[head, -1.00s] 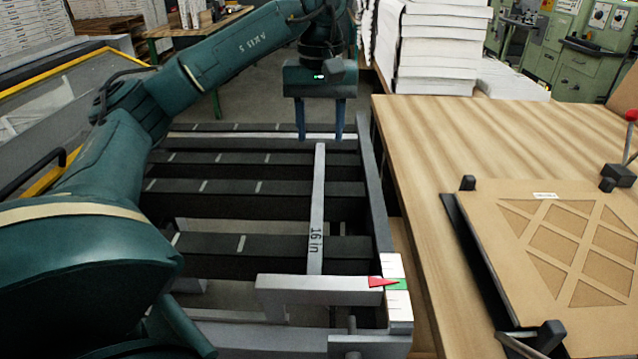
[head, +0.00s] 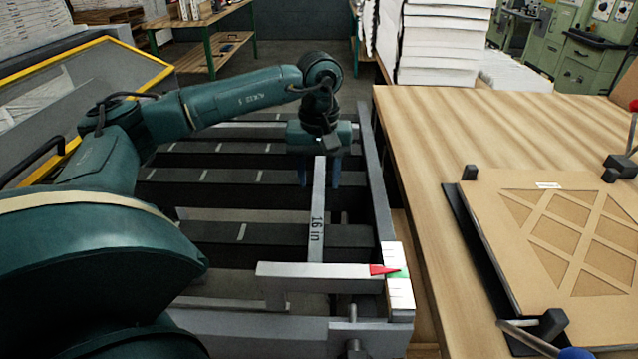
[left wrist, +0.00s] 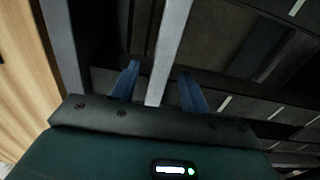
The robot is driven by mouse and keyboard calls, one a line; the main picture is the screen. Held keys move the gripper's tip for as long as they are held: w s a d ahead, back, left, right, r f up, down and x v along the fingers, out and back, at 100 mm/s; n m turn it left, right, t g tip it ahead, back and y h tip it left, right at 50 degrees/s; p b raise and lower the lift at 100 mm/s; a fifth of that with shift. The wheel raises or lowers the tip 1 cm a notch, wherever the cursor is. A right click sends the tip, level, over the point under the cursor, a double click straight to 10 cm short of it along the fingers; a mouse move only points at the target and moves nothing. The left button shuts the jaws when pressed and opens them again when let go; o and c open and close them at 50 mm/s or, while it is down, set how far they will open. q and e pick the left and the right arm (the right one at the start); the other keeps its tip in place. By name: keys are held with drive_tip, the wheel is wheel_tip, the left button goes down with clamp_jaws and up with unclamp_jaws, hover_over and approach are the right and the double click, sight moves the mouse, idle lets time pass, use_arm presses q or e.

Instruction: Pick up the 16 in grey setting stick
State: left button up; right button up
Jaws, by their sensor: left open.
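The 16 in grey setting stick (head: 317,212) lies lengthwise over the dark crossbars of the rack, its "16 in" label facing up near its front end. My left gripper (head: 320,180) is at the stick's far part, pointing down, with one blue finger on each side of it in the head view. In the left wrist view the stick (left wrist: 169,50) passes between the two open fingers (left wrist: 157,88), with a gap on both sides. My right gripper is not in view.
The rack has a right side rail (head: 375,190) and a grey front bar (head: 320,271) with a red pointer (head: 381,270) and a white-green scale (head: 398,285). A wooden table (head: 430,130) with a lattice panel (head: 570,235) stands close on the right.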

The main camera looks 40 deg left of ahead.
use_arm(q)
drive_tip(key=shift+f, duration=0.2)
drive_tip(key=shift+c, duration=0.5)
clamp_jaws()
